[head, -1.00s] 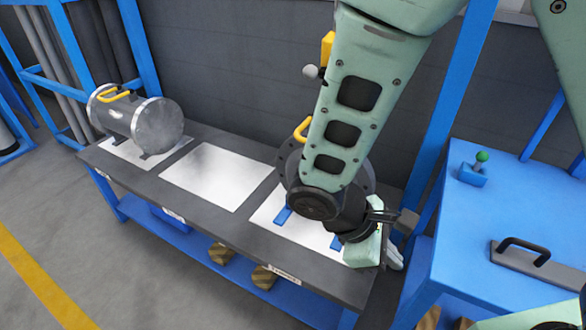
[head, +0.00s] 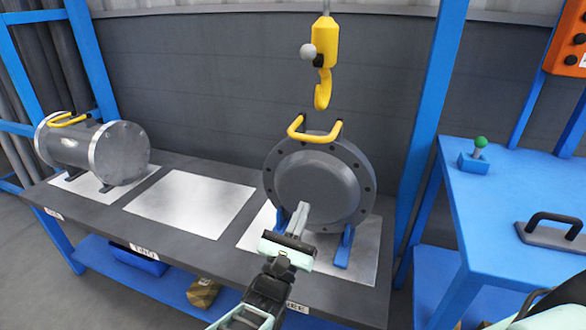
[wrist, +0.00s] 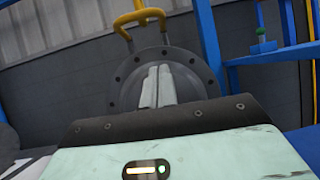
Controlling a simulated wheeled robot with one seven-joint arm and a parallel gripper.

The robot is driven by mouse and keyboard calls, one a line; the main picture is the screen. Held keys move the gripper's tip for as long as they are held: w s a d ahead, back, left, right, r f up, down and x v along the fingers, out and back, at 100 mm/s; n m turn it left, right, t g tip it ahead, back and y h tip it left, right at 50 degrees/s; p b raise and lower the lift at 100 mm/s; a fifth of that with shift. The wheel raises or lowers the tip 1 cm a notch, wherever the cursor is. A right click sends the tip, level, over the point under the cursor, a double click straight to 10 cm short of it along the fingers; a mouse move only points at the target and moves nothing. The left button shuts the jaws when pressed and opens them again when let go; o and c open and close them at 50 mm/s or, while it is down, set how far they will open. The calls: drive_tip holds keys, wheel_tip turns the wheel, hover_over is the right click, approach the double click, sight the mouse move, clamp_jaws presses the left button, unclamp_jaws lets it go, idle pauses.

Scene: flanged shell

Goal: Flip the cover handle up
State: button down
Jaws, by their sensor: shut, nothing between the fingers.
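The dark grey round flanged cover (head: 318,188) stands upright on blue feet on the right white plate of the bench. A yellow U-shaped handle (head: 314,132) sits at its top edge; its exact tilt is hard to tell. The handle also shows at the top of the wrist view (wrist: 122,32). My gripper (head: 303,208) is in front of the lower part of the cover, below the handle. Its fingers (wrist: 158,72) are together, empty, pointing toward the cover face. I cannot tell whether they touch it.
A yellow crane hook (head: 323,85) hangs above the handle. A grey cylindrical shell (head: 95,150) with a yellow handle lies at the bench's left end. An empty white plate (head: 190,200) lies between. A blue table (head: 480,215) at right holds a green-knobbed lever and a black-handled plate.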

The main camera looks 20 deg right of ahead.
drive_tip(key=shift+w+a+n+t+y, duration=0.15)
drive_tip(key=shift+a+n+t+y, duration=0.25)
drive_tip(key=shift+a, duration=0.2)
drive_tip(key=shift+w+a+n+t+y, duration=0.2)
drive_tip(key=shift+a+n+t, duration=0.1)
drive_tip(key=shift+a+t, duration=0.25)
drive_tip(key=s+r+p+x, duration=0.1)
drive_tip(key=r+x, duration=0.1)
drive_tip(key=x, duration=1)
drive_tip(key=shift+a+r, duration=0.2)
drive_tip(key=shift+r, duration=0.15)
drive_tip(key=shift+w+r+p, duration=0.1)
drive_tip(key=shift+r+p, duration=0.05)
drive_tip(key=shift+p, duration=0.2)
